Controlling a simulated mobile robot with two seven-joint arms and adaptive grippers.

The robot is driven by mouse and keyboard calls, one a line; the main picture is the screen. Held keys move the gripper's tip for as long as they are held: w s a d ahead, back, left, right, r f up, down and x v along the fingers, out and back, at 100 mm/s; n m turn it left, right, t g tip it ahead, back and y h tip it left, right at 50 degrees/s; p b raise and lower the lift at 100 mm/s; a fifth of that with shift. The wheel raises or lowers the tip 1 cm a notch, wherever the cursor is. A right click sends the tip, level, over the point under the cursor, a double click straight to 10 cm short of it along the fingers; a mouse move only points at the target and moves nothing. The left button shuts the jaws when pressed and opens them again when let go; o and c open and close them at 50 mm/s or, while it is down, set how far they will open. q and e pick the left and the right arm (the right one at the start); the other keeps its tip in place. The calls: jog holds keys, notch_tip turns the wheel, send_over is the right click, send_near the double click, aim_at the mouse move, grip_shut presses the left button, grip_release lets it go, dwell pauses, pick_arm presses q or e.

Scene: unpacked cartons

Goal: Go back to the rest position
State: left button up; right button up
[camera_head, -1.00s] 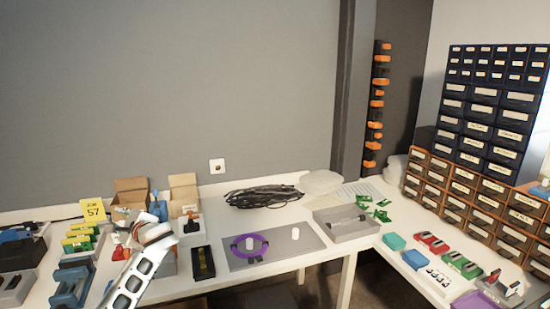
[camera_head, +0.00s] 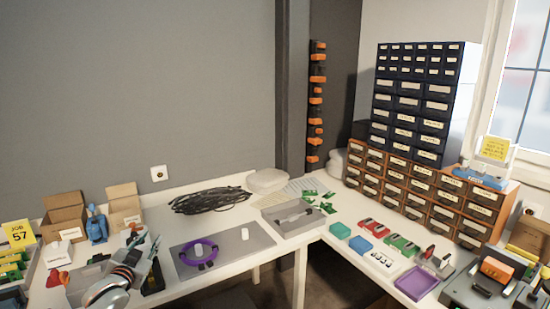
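My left gripper (camera_head: 144,262) is at the lower left of the head view, above the left end of the table. Its white and grey arm comes in from the bottom edge. The fingers are small and overlap clutter behind them, so I cannot tell whether they are open or shut. No held object can be made out. A grey mat (camera_head: 252,246) lies right of the gripper, with a purple ring (camera_head: 214,248) and a white cylinder (camera_head: 245,233) on it. Another white cylinder (camera_head: 197,251) stands inside the ring. My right gripper is not in view.
Open cartons (camera_head: 64,214) and a blue tool (camera_head: 96,225) stand behind the gripper. Black cables (camera_head: 210,201) and a grey tray (camera_head: 291,215) lie farther right. Drawer cabinets (camera_head: 415,105) and a purple tray (camera_head: 417,283) occupy the right table. Bare tabletop borders the mat.

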pick_arm(q)
jog(key=s+d+f+g+h, duration=0.1)
jog(key=s+d+f, duration=0.2)
jog(key=s+f, duration=0.25)
jog(key=s+d+f+g, duration=0.1)
jog(key=s+d+f, duration=0.35)
jog(key=f, duration=0.25)
jog(key=s+d+f+g+h, duration=0.1)
jog(key=s+d+f, duration=0.3)
jog(key=s, duration=0.6)
jog(key=s+d+f+g, duration=0.1)
jog(key=s+d+f, duration=0.2)
jog(key=s, duration=0.8)
jog(key=s+d+f+g+h, duration=0.1)
jog(key=s+d+f, duration=0.3)
jog(key=s, duration=0.7)
notch_tip(320, 180, down, 2)
jog(key=shift+d+f+n+g+h, duration=0.2)
jog(key=shift+d+n+g+h, duration=0.15)
jog(key=shift+g, duration=0.15)
